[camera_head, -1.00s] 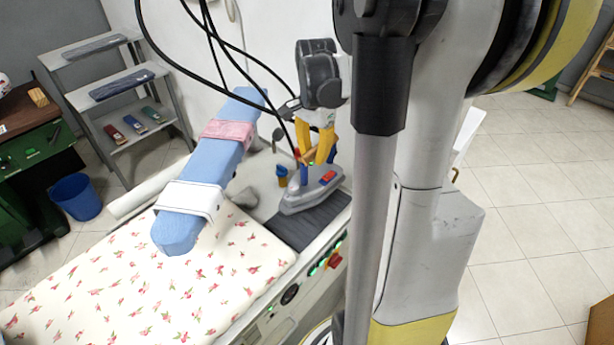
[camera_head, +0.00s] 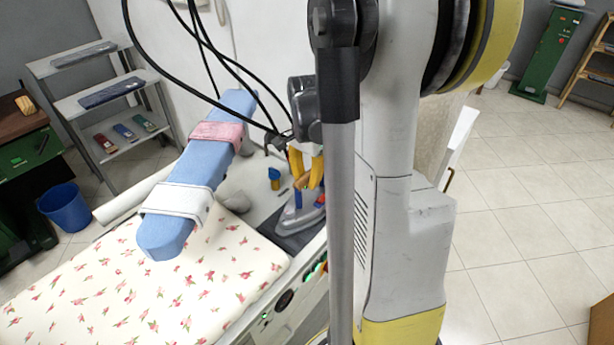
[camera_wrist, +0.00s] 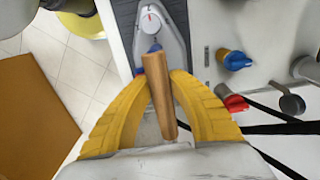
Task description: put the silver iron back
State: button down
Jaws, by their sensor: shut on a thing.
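The silver iron (camera_head: 311,216) has a pale grey body, blue handle posts and a wooden handle (camera_wrist: 157,90). In the head view it is at the dark ribbed pad (camera_head: 287,243) on the right end of the ironing table; I cannot tell whether it touches the pad. My gripper (camera_head: 306,178) has its yellow fingers around the handle. In the wrist view my gripper (camera_wrist: 158,78) is shut on the wooden handle, with the iron's body and white dial beyond it. My arm hides the iron's right part in the head view.
A blue padded sleeve arm (camera_head: 195,170) stands over the flowered ironing table (camera_head: 150,295). Black cables hang above. Grey shelves (camera_head: 120,110) and a blue bin (camera_head: 65,207) are at left; open floor is at right.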

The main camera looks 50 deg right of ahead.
jog(key=c, duration=1.3)
grip_release()
notch_tip(320, 180, up, 12)
jog(key=p, duration=0.4)
jog(key=s+a+r+n+t, duration=0.2)
jog(key=a+n, duration=0.6)
jog(key=a, duration=0.5)
jog(key=s+a+r+n+t, duration=0.1)
jog(key=s+a+n+t, duration=0.2)
jog(key=a+n, duration=0.6)
jog(key=a+t, duration=0.2)
jog(key=a, duration=0.3)
jog(key=shift+s+r, duration=0.35)
jog(key=shift+r, duration=0.05)
